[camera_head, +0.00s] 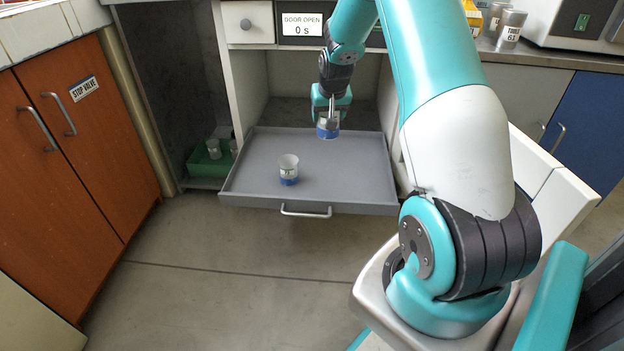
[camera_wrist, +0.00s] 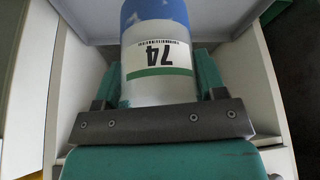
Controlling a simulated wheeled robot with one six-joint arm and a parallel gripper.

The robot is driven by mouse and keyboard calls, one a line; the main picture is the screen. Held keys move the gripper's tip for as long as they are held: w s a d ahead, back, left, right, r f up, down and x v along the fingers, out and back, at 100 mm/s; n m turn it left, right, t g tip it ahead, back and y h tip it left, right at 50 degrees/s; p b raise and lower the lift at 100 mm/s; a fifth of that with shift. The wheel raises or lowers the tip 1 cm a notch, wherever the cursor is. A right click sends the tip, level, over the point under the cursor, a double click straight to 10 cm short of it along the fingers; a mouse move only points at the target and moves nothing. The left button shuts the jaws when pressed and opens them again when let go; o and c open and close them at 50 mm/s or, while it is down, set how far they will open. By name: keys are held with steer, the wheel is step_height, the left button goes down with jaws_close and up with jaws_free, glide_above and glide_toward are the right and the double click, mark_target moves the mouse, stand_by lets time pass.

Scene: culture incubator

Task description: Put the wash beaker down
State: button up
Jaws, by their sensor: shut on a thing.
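My gripper (camera_head: 328,112) is shut on a white and blue beaker, taken as the wash beaker (camera_head: 328,130). In the wrist view the wash beaker (camera_wrist: 158,75) sits between the two fingers, with an upside-down label reading 74, a green stripe and a blue end. In the head view it appears over the back right part of a pulled-out grey tray drawer (camera_head: 245,180). A gap under it is hard to judge. A second white and blue beaker (camera_head: 288,168) stands upright on the drawer, left of and nearer than the held one.
The drawer's right side is bare. A green crate (camera_head: 208,168) with small vessels sits in the dark bay at left. A display reading DOOR OPEN 0 s (camera_head: 302,25) is above. Orange cabinets (camera_head: 75,130) stand at left. Metal cups (camera_head: 510,28) are on the right counter.

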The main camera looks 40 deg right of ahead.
steer(key=shift+s+d+f+b, duration=0.1)
steer(key=shift+s+d+b, duration=0.1)
steer(key=shift+d, duration=0.3)
steer(key=shift+s+d+f+b, duration=0.1)
steer(key=shift+s+d, duration=0.05)
steer(key=shift+d, duration=0.35)
step_height(320, 180, down, 19)
steer(key=b, duration=0.8)
steer(key=shift+r, duration=0.15)
steer(key=o, duration=0.5)
steer(key=shift+f, duration=0.2)
steer(key=o, duration=0.4)
steer(key=shift+o, duration=0.2)
